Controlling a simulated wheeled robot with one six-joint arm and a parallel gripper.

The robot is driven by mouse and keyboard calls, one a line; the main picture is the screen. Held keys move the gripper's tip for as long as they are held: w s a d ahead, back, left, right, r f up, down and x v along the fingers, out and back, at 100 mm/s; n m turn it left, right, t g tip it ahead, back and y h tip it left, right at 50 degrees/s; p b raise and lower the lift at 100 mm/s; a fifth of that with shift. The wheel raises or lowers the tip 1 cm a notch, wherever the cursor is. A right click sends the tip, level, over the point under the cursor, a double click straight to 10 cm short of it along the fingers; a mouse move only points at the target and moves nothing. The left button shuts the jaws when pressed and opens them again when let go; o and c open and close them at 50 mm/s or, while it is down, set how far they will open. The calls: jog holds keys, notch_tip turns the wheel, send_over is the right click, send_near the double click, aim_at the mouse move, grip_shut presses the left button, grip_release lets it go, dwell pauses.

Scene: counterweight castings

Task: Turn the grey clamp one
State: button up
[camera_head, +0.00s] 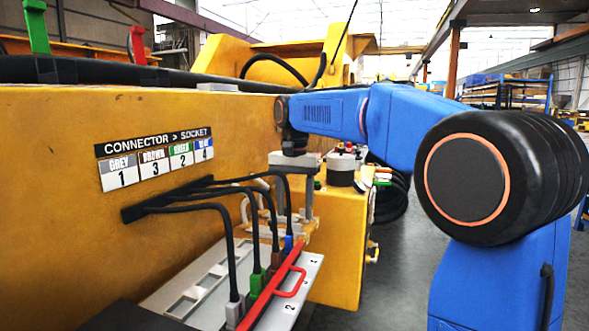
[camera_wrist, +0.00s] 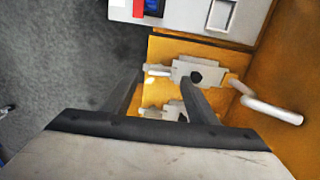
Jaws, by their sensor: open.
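A grey clamp (camera_wrist: 213,68) with a dark round spot lies on a yellow face in the wrist view. A pale bar-shaped handle (camera_wrist: 272,110) is at its right. A second grey clamp (camera_wrist: 160,112) shows lower, partly hidden behind my gripper's finger. My gripper (camera_wrist: 160,76) is open, its fingers apart and appearing over the clamps; whether they touch cannot be told. In the head view, my gripper (camera_head: 308,205) hangs beside the yellow block, near pale clamp handles (camera_head: 245,208). No number marks the clamps that I can read.
A label board (camera_head: 155,160) lists grey 1, brown 3, green 2, blue 4. Black cables lead to grey (camera_head: 235,312), green (camera_head: 257,283) and blue (camera_head: 288,243) connectors. A numbered panel with a red handle (camera_head: 280,285) is below. Open floor lies right.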

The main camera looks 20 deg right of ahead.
aim_at(295, 224)
notch_tip(295, 224, up, 14)
jog(key=shift+f, duration=0.2)
jog(key=shift+s, duration=0.1)
dwell(0.3)
